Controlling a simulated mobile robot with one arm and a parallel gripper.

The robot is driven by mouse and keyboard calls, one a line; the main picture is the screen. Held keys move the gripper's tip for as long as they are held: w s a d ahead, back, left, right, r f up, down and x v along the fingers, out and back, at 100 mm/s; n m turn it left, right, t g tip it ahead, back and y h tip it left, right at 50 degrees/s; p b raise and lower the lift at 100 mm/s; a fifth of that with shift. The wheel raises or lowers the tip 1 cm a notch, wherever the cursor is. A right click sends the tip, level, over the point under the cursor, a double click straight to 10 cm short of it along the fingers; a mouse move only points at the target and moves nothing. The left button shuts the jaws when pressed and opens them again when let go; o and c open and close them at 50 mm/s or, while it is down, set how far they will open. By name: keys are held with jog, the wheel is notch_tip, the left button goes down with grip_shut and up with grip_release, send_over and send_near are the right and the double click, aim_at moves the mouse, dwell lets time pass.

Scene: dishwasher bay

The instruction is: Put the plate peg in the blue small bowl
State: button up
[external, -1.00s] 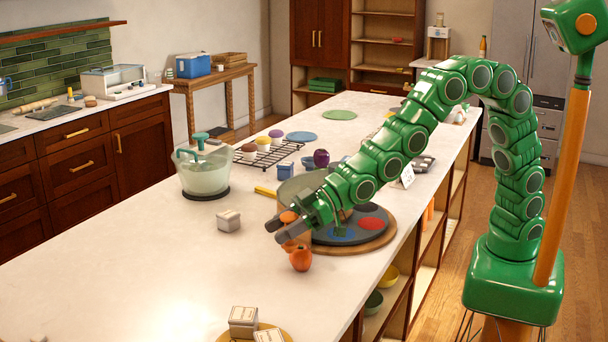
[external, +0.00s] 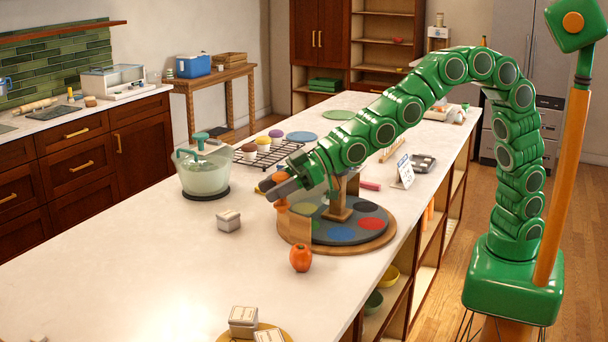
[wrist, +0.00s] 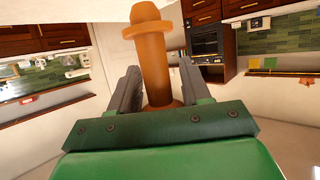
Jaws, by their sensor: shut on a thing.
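My gripper (external: 268,188) is above the left rim of a round turntable on the island. In the wrist view (wrist: 157,88) its two grey fingers are shut on an orange peg with a flared collar and rounded top, which I take to be the plate peg (wrist: 151,50). Orange also shows by the fingers in the external view. The turntable (external: 375,243) has a wooden rim and a dark top with coloured round patches, one blue and one red. A wooden post stands on it. I cannot make out a blue small bowl; my arm hides part of the island.
An orange fruit-like item (external: 301,258) stands in front of the turntable. A wire rack (external: 271,153) lies behind.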

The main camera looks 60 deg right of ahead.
jog(key=w+d+m+t+h, duration=0.1)
jog(key=w+d+m+h, duration=0.1)
jog(key=w+d, duration=0.65)
jog(key=w+d+m+t+h, duration=0.1)
jog(key=w+d, duration=0.2)
jog(key=d, duration=1.1)
jog(key=w+d+m+t+h, duration=0.1)
jog(key=w+d+m+h, duration=0.1)
jog(key=w+d, duration=0.65)
jog(key=s+d+m+t+h, duration=0.1)
jog(key=s+d+m+h, duration=0.15)
jog(key=d, duration=1.65)
jog(key=s+d+m+t+h, duration=0.1)
jog(key=s+d+m+h, duration=0.15)
jog(key=d, duration=1.65)
jog(key=shift+w+d+f, duration=0.55)
jog(key=shift+w+f, duration=1.85)
jog(key=shift+f, duration=0.1)
jog(key=shift+w+d+f, duration=0.55)
jog(key=shift+w+f, duration=1.9)
jog(key=shift+f, duration=0.05)
jog(key=shift+w+d+f, duration=0.55)
jog(key=shift+w+f, duration=1.85)
jog(key=shift+f, duration=1.55)
